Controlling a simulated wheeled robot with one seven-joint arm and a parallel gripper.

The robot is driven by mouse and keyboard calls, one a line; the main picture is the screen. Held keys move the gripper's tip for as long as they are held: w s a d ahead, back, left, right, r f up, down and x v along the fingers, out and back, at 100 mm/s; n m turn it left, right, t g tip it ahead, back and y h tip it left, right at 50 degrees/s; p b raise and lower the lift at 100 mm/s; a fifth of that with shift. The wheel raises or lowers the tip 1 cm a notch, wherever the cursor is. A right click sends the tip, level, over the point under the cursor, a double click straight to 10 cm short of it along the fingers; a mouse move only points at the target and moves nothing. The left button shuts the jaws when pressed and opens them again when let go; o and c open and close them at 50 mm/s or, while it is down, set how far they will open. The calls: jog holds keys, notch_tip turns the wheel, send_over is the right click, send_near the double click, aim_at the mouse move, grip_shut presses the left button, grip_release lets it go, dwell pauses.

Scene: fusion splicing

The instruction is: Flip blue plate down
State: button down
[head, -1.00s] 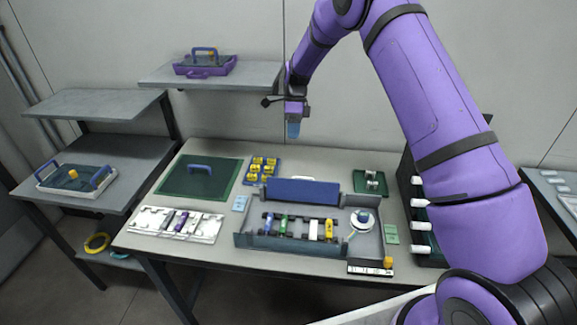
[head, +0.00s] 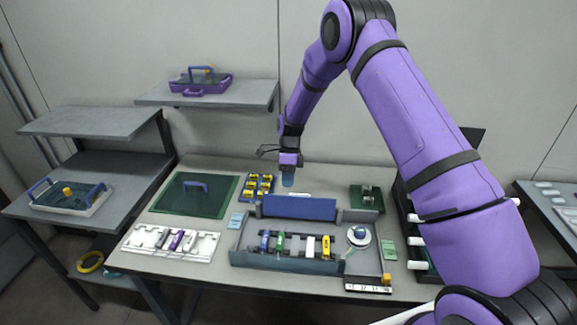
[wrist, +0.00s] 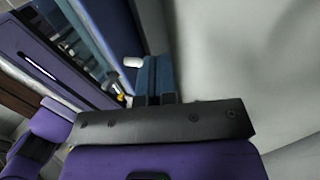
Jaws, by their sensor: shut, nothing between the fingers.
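The blue plate (head: 299,208) stands raised along the back edge of the grey fixture tray (head: 285,267) in the head view. Several coloured holders (head: 280,243) sit in the tray in front of it. My gripper (head: 288,180) hangs fingers-down just behind and above the blue plate, near its middle. It looks shut and empty. I see a gap between the fingers and the plate's top, but contact is hard to judge. In the wrist view my gripper's blue fingers (wrist: 155,75) lie close together, and a dark blue panel at the left may be the plate.
A green mat (head: 195,195) with a blue handle and a yellow-part rack (head: 259,187) stand left of the gripper. A green block (head: 366,198) is to the right. A white spool (head: 358,236) sits in the tray's right part. A wall rises behind the table.

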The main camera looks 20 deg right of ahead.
aim_at(286, 201)
jog(key=shift+s+a+r, duration=0.1)
jog(key=shift+s+a, duration=0.15)
jog(key=shift+s, duration=0.3)
jog(key=shift+s+a+r, duration=0.15)
jog(key=shift+s+a, duration=0.05)
jog(key=shift+s, duration=0.35)
jog(key=shift+s+a+r, duration=0.1)
jog(key=shift+s+a, duration=0.15)
jog(key=shift+s, duration=0.3)
jog(key=shift+s, duration=0.15)
jog(key=shift+s+a+r+t, duration=0.1)
jog(key=shift+s+t, duration=0.1)
jog(key=shift+t, duration=0.1)
jog(key=shift+s+a+r+t+h, duration=0.15)
jog(key=shift+s+a+t+h, duration=0.2)
jog(key=shift+s+t, duration=0.3)
